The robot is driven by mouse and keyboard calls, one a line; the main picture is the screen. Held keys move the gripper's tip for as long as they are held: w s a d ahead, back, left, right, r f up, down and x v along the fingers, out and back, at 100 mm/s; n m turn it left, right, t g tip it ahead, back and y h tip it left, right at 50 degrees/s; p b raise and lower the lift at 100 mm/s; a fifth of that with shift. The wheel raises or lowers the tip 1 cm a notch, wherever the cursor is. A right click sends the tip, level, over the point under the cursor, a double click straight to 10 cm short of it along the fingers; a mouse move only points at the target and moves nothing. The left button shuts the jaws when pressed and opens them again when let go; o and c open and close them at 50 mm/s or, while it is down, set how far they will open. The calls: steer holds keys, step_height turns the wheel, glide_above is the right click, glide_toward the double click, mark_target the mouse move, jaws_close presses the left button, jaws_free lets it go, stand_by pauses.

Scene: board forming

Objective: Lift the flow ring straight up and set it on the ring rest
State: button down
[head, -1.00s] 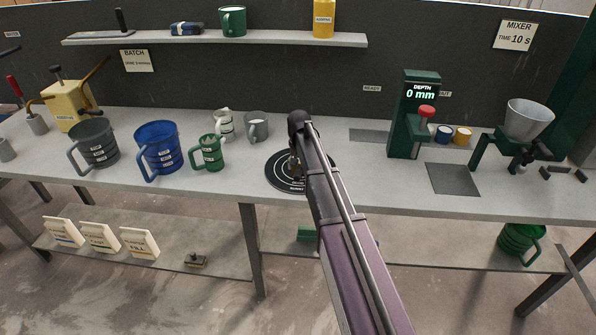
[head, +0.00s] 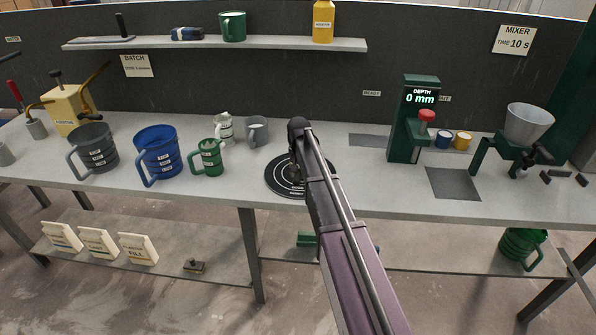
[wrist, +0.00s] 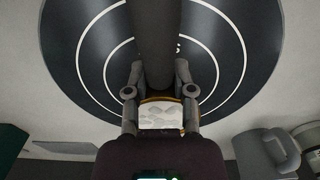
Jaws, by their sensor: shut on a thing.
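My gripper (wrist: 159,92) is shut on what appears to be the flow ring, whose brass rim (wrist: 160,100) shows between the fingers in the wrist view. Pale, patchy material shows inside the rim. A thick dark bar runs from the top of that view down between the fingers. The round black plate with white circles (wrist: 88,55) lies beyond. It also shows on the bench in the head view (head: 280,180), partly hidden by my arm. The ring is hidden there, and I cannot tell whether it touches the plate. I cannot identify the ring rest.
Left of the plate stand a grey mug (head: 257,131), a green mug (head: 209,157) and a blue jug (head: 158,152). To the right are a dark flat pad (head: 453,183), the green depth gauge (head: 405,140) and the mixer funnel (head: 528,124). Bare bench lies between plate and gauge.

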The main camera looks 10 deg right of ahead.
steer(key=shift+r, duration=0.1)
steer(key=shift+s+r+p, duration=0.1)
steer(key=shift+r+p, duration=4.25)
steer(key=shift+p, duration=0.2)
steer(key=c, duration=1)
jaws_free()
steer(key=shift+c, duration=0.2)
jaws_close()
